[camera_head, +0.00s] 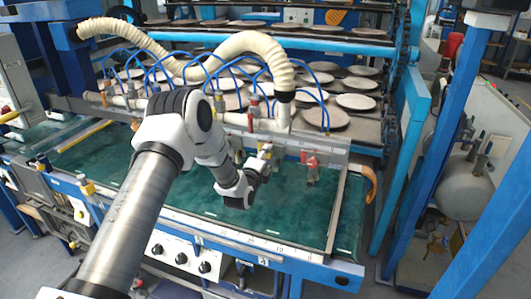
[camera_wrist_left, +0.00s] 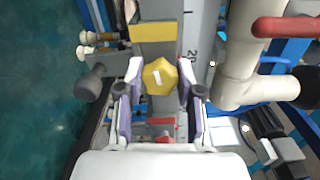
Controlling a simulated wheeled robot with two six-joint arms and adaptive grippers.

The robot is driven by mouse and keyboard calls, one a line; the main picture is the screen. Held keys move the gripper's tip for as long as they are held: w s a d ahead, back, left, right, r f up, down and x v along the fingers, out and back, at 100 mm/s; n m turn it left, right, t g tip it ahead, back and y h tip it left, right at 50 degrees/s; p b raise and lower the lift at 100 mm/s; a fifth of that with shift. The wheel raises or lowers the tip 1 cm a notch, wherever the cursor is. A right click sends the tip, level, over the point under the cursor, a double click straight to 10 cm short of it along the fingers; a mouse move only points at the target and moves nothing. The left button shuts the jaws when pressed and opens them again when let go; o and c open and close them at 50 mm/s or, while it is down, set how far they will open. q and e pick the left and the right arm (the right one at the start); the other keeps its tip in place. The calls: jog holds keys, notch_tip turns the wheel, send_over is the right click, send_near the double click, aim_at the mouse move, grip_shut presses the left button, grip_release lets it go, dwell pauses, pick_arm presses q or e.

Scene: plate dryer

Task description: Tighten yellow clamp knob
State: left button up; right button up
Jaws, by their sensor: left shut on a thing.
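The yellow clamp knob (camera_wrist_left: 159,75) is a faceted yellow piece with a small white mark. It sits in the middle of the left wrist view, on a grey rail. My left gripper (camera_wrist_left: 161,82) has one finger on each side of it and is shut on it. In the head view my left gripper (camera_head: 266,152) reaches to the rail behind the green table. The knob cannot be made out clearly there behind the gripper. My right gripper is not in view.
Red-handled fittings (camera_head: 310,159) stand on the rail right of my gripper. Blue hoses and a thick cream hose (camera_head: 240,42) arch above the rail. Racks with round plates (camera_head: 355,102) lie behind. The green table (camera_head: 300,215) is clear at its right.

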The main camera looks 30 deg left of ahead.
pick_arm(q)
jog(key=shift+m+p, duration=0.3)
jog(key=shift+m, duration=0.6)
jog(key=o, duration=1.2)
jog(key=shift+c, duration=0.2)
jog(key=v, duration=1.2)
jog(key=shift+d, duration=0.1)
